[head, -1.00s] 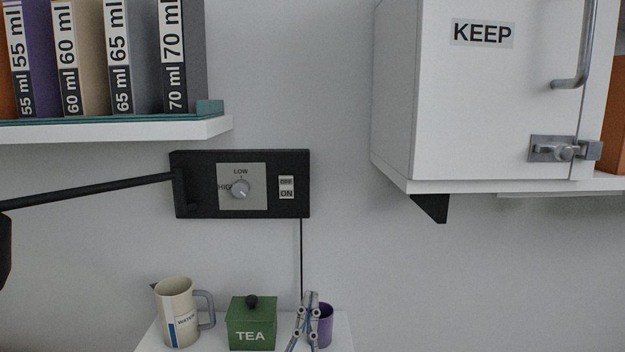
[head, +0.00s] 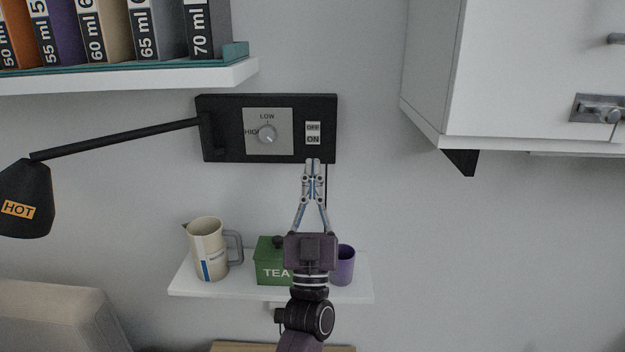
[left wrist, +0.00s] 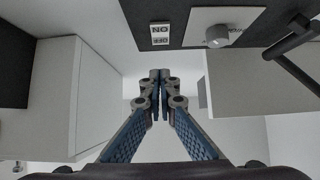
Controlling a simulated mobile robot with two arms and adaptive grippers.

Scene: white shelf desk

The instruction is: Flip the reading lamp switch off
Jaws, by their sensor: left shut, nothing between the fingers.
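The reading lamp's black wall plate (head: 222,128) carries a grey dial panel with a round knob (head: 267,134) and, at its right, a small OFF/ON switch (head: 313,133). The lamp arm reaches left to a black shade (head: 27,203) marked HOT. My left gripper (head: 313,162) is shut and empty, its fingertips at the plate's lower edge just below the switch in the head view. In the left wrist view the switch (left wrist: 160,35), upside down, lies beyond the closed fingertips (left wrist: 160,75). I cannot tell whether they touch the plate. My right gripper is not in view.
A small shelf (head: 210,290) below holds a water jug (head: 209,250), a green TEA box (head: 268,270) and a purple cup (head: 345,265). A binder shelf (head: 130,77) is at upper left. A white cabinet (head: 520,70) is at upper right.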

